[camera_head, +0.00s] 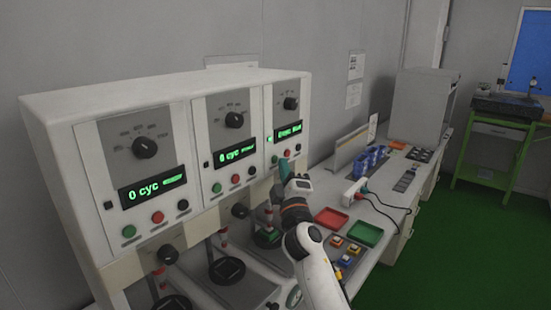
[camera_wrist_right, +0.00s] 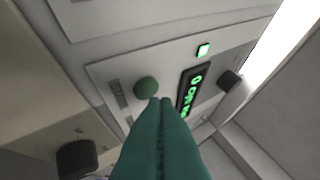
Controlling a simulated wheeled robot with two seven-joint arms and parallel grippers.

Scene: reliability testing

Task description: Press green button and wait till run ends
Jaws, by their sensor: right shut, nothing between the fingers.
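A white test machine (camera_head: 60,130) has three panels, each with a dial, a green display and a row of green, red and black buttons. My right gripper (camera_head: 284,164), with green fingers, is shut and empty in front of the right panel, close to its green button (camera_head: 274,159). In the right wrist view the shut fingertips (camera_wrist_right: 161,101) are just beside the round green button (camera_wrist_right: 146,87); I cannot tell whether they touch it. A small green light (camera_wrist_right: 203,50) is lit above the display (camera_wrist_right: 192,90). My left gripper is not in view.
Below the panels are knobs (camera_head: 168,254) and test fixtures. To the right on the bench lie a red tray (camera_head: 331,218), a green tray (camera_head: 366,234) and several small coloured switches (camera_head: 345,261). A green table (camera_head: 510,137) stands at the far right. The green floor is open.

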